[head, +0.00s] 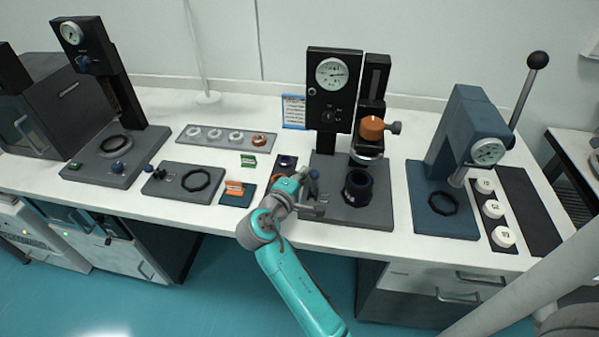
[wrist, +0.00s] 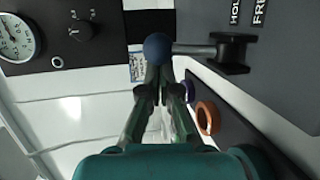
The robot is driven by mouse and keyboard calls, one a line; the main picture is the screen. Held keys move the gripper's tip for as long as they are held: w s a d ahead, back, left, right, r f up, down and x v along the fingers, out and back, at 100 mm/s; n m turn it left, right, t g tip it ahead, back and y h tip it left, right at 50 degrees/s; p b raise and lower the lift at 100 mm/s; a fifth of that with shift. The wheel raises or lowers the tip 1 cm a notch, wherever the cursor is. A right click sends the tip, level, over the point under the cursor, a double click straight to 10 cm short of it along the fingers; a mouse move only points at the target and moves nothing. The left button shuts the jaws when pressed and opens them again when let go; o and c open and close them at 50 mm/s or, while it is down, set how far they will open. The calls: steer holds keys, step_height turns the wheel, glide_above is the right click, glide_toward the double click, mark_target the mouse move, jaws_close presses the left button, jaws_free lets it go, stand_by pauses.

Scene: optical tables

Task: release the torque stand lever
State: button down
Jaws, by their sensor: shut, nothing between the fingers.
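The torque stand (head: 380,198) is the middle stand, with a dial gauge and an orange knob above a dark blue cup on its base. Its lever has a blue ball end (wrist: 157,47) and a dark shaft running right to a black pivot (wrist: 232,52) in the wrist view. HOLD and FREE labels (wrist: 258,12) are printed beside the pivot, partly cut off. My gripper (wrist: 157,75) is shut and empty, its fingertips at the ball; I cannot tell whether they touch. In the head view my gripper (head: 311,196) is at the base's left front, and the ball (head: 314,175) shows beside it.
A blue lever press (head: 462,140) stands to the right, beside several white weights (head: 493,209). To the left are a tray of rings (head: 215,137), a low plate with a black ring (head: 175,181) and another gauge stand (head: 105,85).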

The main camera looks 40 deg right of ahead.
steer(key=shift+s+a+r+m+t+h, duration=0.15)
steer(key=shift+s+a+m+t+h, duration=0.2)
steer(key=shift+h, duration=0.65)
stand_by(0.3)
steer(key=shift+s+a+r+m+t+h, duration=0.1)
steer(key=shift+s+a+m+t+h, duration=0.15)
steer(key=shift+h, duration=0.3)
steer(key=shift+s+a+m+t+h, duration=0.1)
steer(key=shift+a+t+h, duration=0.25)
steer(key=shift+h, duration=0.2)
steer(key=shift+s+a+g, duration=0.25)
steer(key=shift+s+a, duration=0.2)
steer(key=shift+a, duration=0.05)
steer(key=shift+s+a+f+m+h, duration=0.25)
steer(key=shift+a+m+h, duration=0.1)
steer(key=shift+h, duration=0.45)
steer(key=shift+s+a+f, duration=0.15)
steer(key=shift+s+a, duration=0.05)
steer(key=shift+a, duration=0.1)
steer(key=v, duration=1.2)
steer(key=shift+s, duration=0.1)
